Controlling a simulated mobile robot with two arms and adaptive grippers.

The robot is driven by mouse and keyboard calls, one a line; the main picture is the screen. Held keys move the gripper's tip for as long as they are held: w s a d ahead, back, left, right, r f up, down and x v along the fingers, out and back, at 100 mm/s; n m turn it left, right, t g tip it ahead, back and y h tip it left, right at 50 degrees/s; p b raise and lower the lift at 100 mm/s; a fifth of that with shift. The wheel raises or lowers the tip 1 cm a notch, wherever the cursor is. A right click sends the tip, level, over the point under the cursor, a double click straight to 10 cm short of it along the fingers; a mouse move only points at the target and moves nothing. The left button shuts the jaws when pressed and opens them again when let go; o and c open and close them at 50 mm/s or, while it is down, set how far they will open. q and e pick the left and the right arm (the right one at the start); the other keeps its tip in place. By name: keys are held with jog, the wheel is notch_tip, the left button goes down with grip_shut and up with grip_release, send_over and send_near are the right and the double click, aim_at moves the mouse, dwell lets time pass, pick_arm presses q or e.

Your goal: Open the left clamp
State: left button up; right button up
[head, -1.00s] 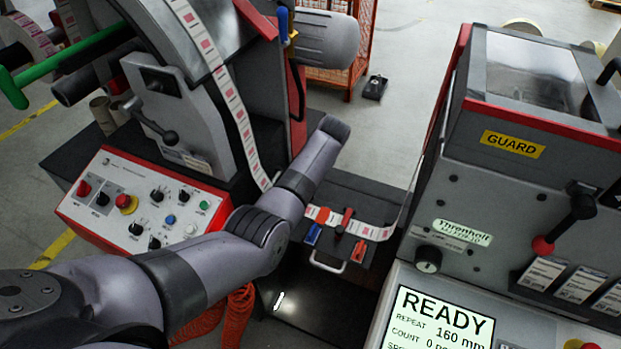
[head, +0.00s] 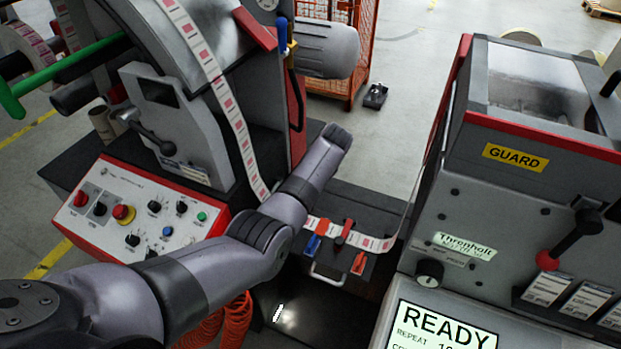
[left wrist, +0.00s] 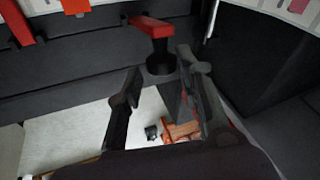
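In the left wrist view a clamp with a red T-shaped handle (left wrist: 152,27) on a black post stands at the edge of a dark table. My left gripper (left wrist: 161,68) is open. Its two fingers are apart on either side of the foot of the post, and I cannot tell whether they touch it. My right gripper is not in view.
Orange and blue tools (head: 312,243) and an orange piece (head: 359,263) lie by the web. The control panel (head: 140,215) is at left.

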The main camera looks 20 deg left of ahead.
pick_arm(q)
jog(key=shift+o, duration=0.6)
jog(key=shift+s+r, duration=0.1)
jog(key=v, duration=1.2)
